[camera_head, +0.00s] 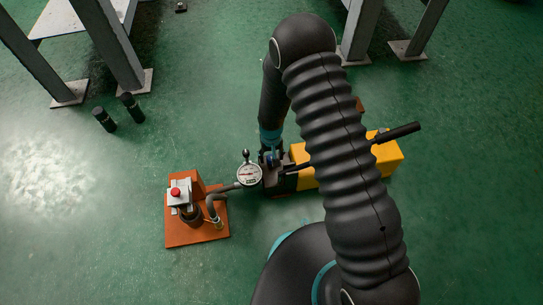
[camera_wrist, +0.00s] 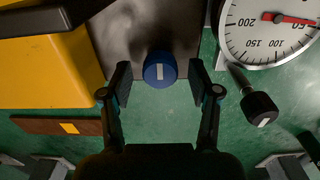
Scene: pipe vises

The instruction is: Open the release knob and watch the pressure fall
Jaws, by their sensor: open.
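The blue release knob (camera_wrist: 160,69) has a white bar mark, upright in the wrist view. My gripper (camera_wrist: 160,80) is open, with one finger on each side of the knob and a visible gap on both sides. In the head view my gripper (camera_head: 270,152) is over the pump's near end, partly hiding it. The round white pressure gauge (camera_wrist: 262,48) is cut off at the upper right of the wrist view. The gauge also shows in the head view (camera_head: 250,175), too small to read.
A black knob on a stem (camera_wrist: 260,108) stands right of my right finger. The yellow pump body (camera_head: 389,154) has a black handle (camera_head: 398,132). A hose runs to an orange base (camera_head: 188,237) carrying a red button (camera_head: 176,192).

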